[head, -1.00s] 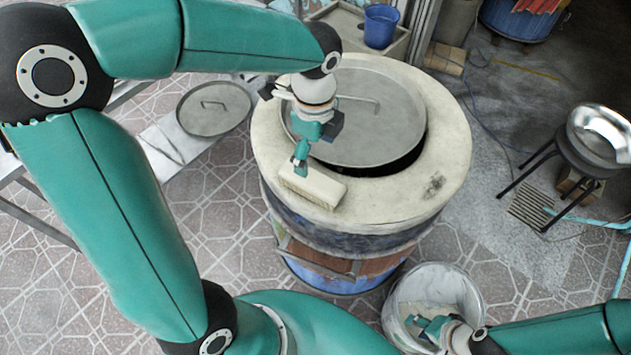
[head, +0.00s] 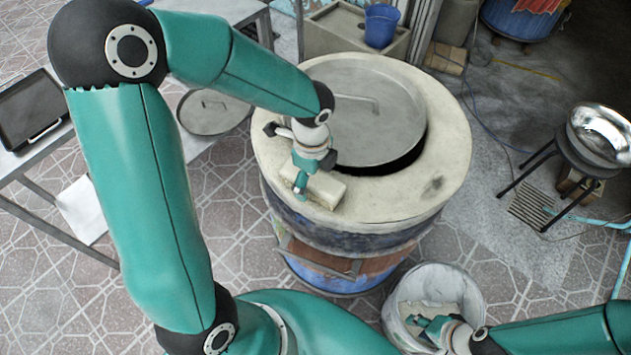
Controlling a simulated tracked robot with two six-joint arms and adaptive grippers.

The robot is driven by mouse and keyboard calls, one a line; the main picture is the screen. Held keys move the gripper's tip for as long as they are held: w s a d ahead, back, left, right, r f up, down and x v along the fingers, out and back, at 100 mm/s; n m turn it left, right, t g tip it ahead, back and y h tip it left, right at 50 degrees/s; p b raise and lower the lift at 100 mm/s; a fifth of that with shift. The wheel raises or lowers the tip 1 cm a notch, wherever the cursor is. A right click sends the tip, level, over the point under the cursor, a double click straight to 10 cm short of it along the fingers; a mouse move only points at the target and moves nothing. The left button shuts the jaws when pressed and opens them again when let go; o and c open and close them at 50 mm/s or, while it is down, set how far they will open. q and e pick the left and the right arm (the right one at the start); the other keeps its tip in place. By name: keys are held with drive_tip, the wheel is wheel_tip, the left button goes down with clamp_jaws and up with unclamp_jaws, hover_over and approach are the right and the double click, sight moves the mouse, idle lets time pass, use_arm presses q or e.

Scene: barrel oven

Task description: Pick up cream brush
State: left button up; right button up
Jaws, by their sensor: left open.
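The cream brush (head: 325,191) lies on the pale rim of the barrel oven (head: 440,150), at its front left. It is a block-shaped brush, partly hidden by my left gripper. My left gripper (head: 299,190) is open and points down over the left part of the brush. I cannot tell whether its fingers touch the brush. My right gripper (head: 420,323) is at the lower right, over the white bucket (head: 472,288). Its fingers are small and partly hidden against the bucket's inside, so their opening is unclear.
A round metal lid (head: 375,110) with a handle covers most of the oven's mouth. Another lid (head: 208,110) lies on the left. A metal bowl (head: 598,135) sits on a black stand at the right. A blue bucket (head: 381,25) stands behind the oven.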

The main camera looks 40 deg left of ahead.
use_arm(q)
drive_tip(key=c, duration=1.4)
drive_tip(key=shift+o, duration=0.2)
drive_tip(key=shift+r, duration=0.2)
wheel_tip(320, 180, up, 20)
drive_tip(key=p, duration=0.1)
drive_tip(key=shift+f, duration=0.15)
drive_tip(key=o, duration=0.6)
drive_tip(key=c, duration=0.3)
drive_tip(key=shift+f, duration=0.1)
drive_tip(key=shift+c, duration=0.2)
